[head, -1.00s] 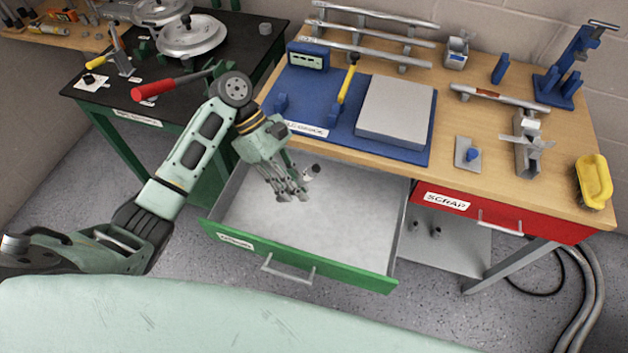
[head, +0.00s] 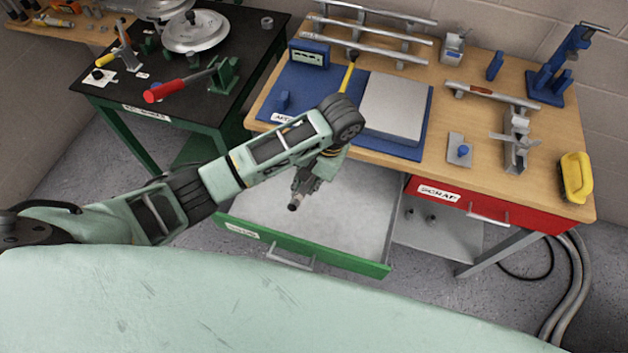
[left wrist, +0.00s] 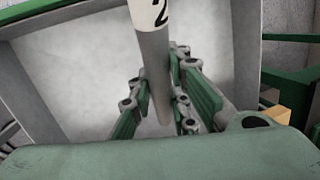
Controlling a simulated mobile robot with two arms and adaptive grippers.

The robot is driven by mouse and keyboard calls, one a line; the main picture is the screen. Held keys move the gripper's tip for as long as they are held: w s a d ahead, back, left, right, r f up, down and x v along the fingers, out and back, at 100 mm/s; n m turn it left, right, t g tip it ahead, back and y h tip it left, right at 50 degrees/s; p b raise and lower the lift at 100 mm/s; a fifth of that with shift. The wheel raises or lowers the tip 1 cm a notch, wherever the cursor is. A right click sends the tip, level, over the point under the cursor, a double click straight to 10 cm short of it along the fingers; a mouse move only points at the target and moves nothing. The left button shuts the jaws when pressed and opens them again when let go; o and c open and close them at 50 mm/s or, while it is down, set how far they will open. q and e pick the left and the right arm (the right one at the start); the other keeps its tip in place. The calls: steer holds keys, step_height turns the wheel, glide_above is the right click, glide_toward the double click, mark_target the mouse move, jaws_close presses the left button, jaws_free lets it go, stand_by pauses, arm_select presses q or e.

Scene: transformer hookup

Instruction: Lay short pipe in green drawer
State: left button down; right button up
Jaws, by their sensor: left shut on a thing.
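The green drawer (head: 340,257) is pulled open under the wooden bench, with a bare pale grey floor. My left gripper (head: 303,188) is over the drawer and shut on the short pipe (head: 294,204). In the head view only a dark-ended bit of the pipe shows below the fingers. In the left wrist view, the grey pipe (left wrist: 154,65), with a white band marked "2", runs between the green-padded fingers (left wrist: 165,105), and the drawer floor lies behind it. I cannot tell whether the pipe touches the floor. My right gripper is not in view.
The red scrap drawer (head: 450,199) is shut at the right. A blue mat (head: 422,130) with a grey plate (head: 393,104) lies on the bench above. A rack of long pipes (head: 380,52) stands at the back. A black table (head: 160,115) is at the left.

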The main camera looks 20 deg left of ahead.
arm_select(q)
steer(key=m, duration=0.1)
steer(key=m+t+p, duration=0.1)
steer(key=shift+s+d+m+t, duration=0.2)
steer(key=shift+d+m+t, duration=0.1)
steer(key=shift+d, duration=0.05)
steer(key=m+t+h+p, duration=0.1)
steer(key=m, duration=0.2)
steer(key=m+t+h+p, duration=0.1)
steer(key=m+p, duration=0.1)
steer(key=m, duration=0.1)
steer(key=m+t+h+p, duration=0.1)
steer(key=m+h+p, duration=0.1)
steer(key=m, duration=0.1)
steer(key=shift+w+d+t, duration=0.15)
steer(key=shift+t, duration=0.25)
steer(key=shift+w+d+f+m+g+h+p, duration=0.1)
steer(key=shift+m+g+h+p, duration=0.1)
steer(key=shift+m+h+p, duration=0.55)
steer(key=shift+w+d+f+m+g+h+p, duration=0.15)
steer(key=shift+m+h, duration=0.3)
steer(key=shift+m, duration=0.65)
steer(key=shift+s+d+f+m+g+h+p, duration=0.1)
steer(key=shift+m+g+h+p, duration=0.2)
steer(key=shift+m+h, duration=0.5)
steer(key=shift+a, duration=0.1)
